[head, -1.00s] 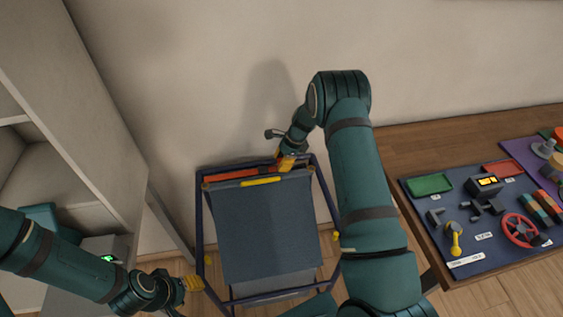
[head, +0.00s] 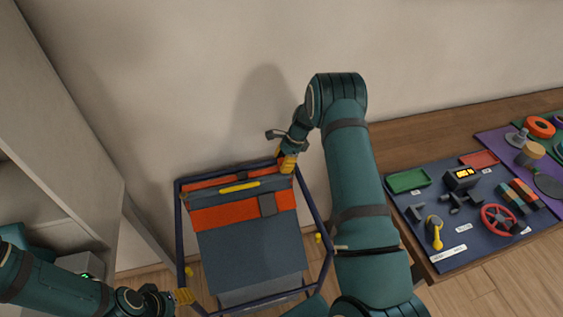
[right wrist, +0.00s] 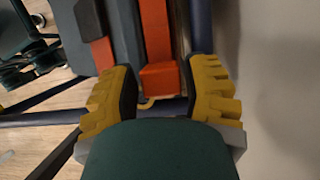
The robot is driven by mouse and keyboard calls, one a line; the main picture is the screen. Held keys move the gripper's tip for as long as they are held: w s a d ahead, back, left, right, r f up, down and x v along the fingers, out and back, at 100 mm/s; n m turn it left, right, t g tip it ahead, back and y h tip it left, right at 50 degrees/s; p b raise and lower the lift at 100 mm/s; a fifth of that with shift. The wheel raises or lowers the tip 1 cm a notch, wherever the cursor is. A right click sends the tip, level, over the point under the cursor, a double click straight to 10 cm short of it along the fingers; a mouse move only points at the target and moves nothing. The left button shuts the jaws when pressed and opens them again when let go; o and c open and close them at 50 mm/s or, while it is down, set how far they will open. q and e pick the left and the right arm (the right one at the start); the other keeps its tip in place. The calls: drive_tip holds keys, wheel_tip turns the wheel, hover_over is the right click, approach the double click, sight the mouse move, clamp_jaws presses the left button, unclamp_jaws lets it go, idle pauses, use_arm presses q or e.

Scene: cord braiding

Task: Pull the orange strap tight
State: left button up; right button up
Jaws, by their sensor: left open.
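The orange strap (head: 225,213) crosses the front of a dark blue panel (head: 250,253) and passes a dark grey buckle piece (head: 267,205). Another orange length (head: 203,182) runs along the panel's top edge. My right gripper (head: 287,163) is at the top right corner of the stand. The buckle piece shows up left there (right wrist: 88,20). My left gripper (head: 180,296) is open and empty, low at the left.
A dark blue tubular frame (head: 320,225) surrounds the panel, with a yellow bar (head: 240,187) near its top. A wooden table (head: 440,125) with a tool mat stands at the right. A pale cabinet (head: 60,130) is at the left, and a wall behind.

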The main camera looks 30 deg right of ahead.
drive_tip(key=shift+o, duration=0.9)
drive_tip(key=v, duration=1.2)
drive_tip(key=shift+f, duration=0.1)
